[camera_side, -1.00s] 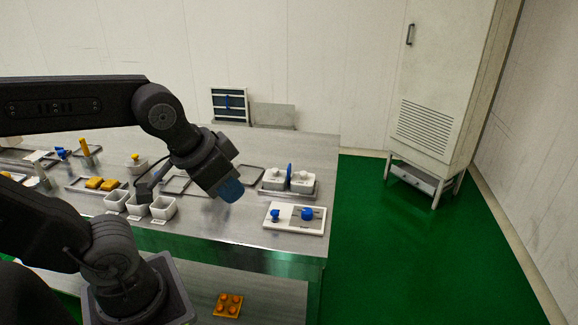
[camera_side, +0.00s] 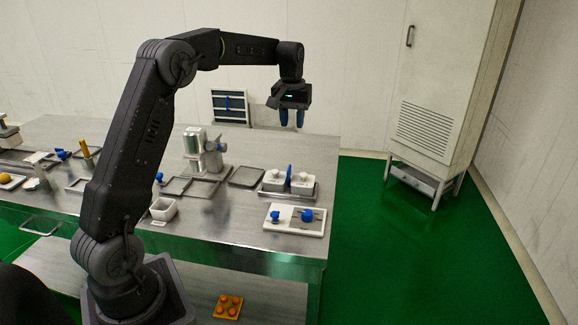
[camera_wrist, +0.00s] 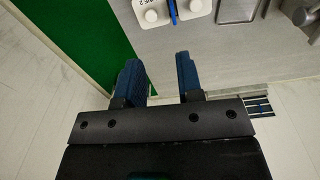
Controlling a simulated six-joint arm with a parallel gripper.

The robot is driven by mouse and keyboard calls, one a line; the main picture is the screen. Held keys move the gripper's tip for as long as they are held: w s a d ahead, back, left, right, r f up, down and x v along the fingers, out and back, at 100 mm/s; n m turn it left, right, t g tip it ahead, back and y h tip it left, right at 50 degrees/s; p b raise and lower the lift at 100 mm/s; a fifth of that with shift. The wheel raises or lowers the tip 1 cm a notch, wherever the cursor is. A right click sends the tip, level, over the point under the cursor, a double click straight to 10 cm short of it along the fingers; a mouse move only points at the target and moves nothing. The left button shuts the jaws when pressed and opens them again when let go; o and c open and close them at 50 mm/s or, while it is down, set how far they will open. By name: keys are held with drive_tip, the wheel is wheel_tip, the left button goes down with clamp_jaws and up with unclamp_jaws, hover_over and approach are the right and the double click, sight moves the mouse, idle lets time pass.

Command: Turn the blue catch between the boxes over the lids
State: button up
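The blue catch (camera_side: 289,172) stands upright between two white lidded boxes (camera_side: 273,180) (camera_side: 303,183) on a metal tray near the table's right edge. Each box has a round white knob on its lid. In the wrist view the catch (camera_wrist: 172,10) shows at the top edge, between the left box (camera_wrist: 150,12) and the right box (camera_wrist: 195,8), partly cut off. My gripper (camera_side: 292,118) hangs pointing down, well above and behind the boxes. In the wrist view its two blue fingers (camera_wrist: 160,75) are apart with nothing between them.
Empty metal frames (camera_side: 203,187) and a silver machine (camera_side: 193,145) stand to the left. Open air surrounds my gripper.

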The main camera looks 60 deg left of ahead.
sight(289, 167)
drive_tip(key=shift+n+g, duration=0.3)
drive_tip(key=shift+n, duration=0.1)
drive_tip(key=a+f, duration=0.1)
drive_tip(key=f, duration=0.4)
drive_tip(key=w+a+f, duration=0.1)
drive_tip(key=f, duration=0.5)
drive_tip(key=a+f, duration=0.1)
drive_tip(key=f, duration=0.5)
drive_tip(key=shift+w+a, duration=0.2)
drive_tip(key=shift+a, duration=0.15)
clamp_jaws()
